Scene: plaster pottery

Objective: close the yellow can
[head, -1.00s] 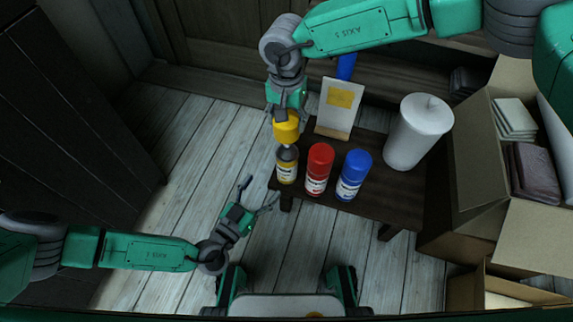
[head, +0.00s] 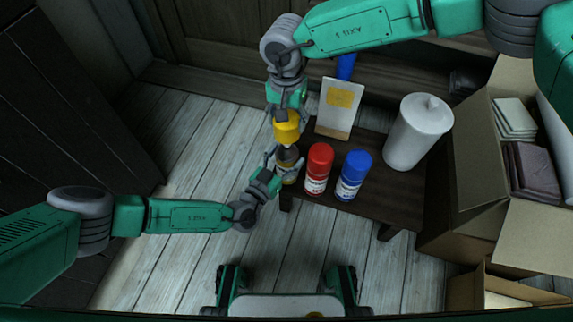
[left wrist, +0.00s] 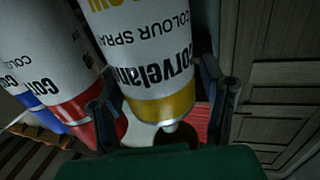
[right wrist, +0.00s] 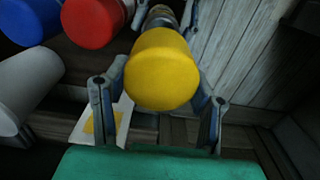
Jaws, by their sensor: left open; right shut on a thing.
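The yellow can (left wrist: 145,60) is a white-labelled spray can with a yellow band, upright and uncapped at the table's left edge. In the head view its grey top (head: 288,155) shows just below the yellow cap. My left gripper (head: 285,167) is open, with its fingers on both sides of the can; in the left wrist view the can stands between them. My right gripper (right wrist: 162,92) is shut on the yellow cap (right wrist: 162,68), which it holds just above the can. The exact gap between cap and can is hard to tell.
The red can (head: 318,168) and blue can (head: 354,174) stand capped to the right on the dark table (head: 385,205). Behind are a card with a yellow patch (head: 338,106) and a white lidded container (head: 418,135). A cardboard box (head: 480,205) is at right.

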